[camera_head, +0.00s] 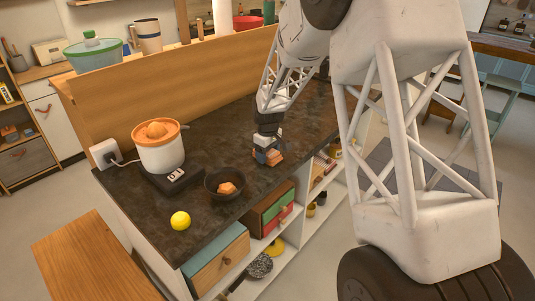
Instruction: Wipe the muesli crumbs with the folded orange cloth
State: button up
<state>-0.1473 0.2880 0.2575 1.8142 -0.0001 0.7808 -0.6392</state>
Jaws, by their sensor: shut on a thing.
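My gripper (267,153) points down at the dark countertop (215,140), right of the black bowl. It is shut on the folded orange cloth (272,160), whose lower part shows beneath the fingers at the counter surface. Whether the cloth presses on the counter or hovers just above it is hard to tell. I cannot make out any muesli crumbs; the counter is dark and mottled, and the area behind the gripper is partly hidden.
A black bowl (213,191) with an orange-brown piece inside, a yellow ball-like fruit (180,220) and a white juicer (161,154) with an orange top stand to the left. A wooden panel (170,82) rises along the back. Open shelves and drawers (217,262) lie below the front edge.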

jog(key=shift+w+a, duration=1.3)
jog(key=shift+w, duration=0.05)
jog(key=shift+w+a+f, duration=0.1)
jog(key=shift+w+a, duration=0.15)
jog(key=shift+w+a+r, duration=0.25)
jog(key=shift+w+a, duration=0.75)
jog(key=shift+a, duration=0.1)
notch_tip(320, 180, up, 8)
jog(key=shift+d+f, duration=0.1)
jog(key=shift+f, duration=0.05)
jog(key=shift+s+f, duration=0.25)
jog(key=shift+f, duration=0.5)
jog(key=shift+s+f, duration=0.25)
jog(key=shift+f, duration=0.45)
jog(key=shift+w, duration=0.15)
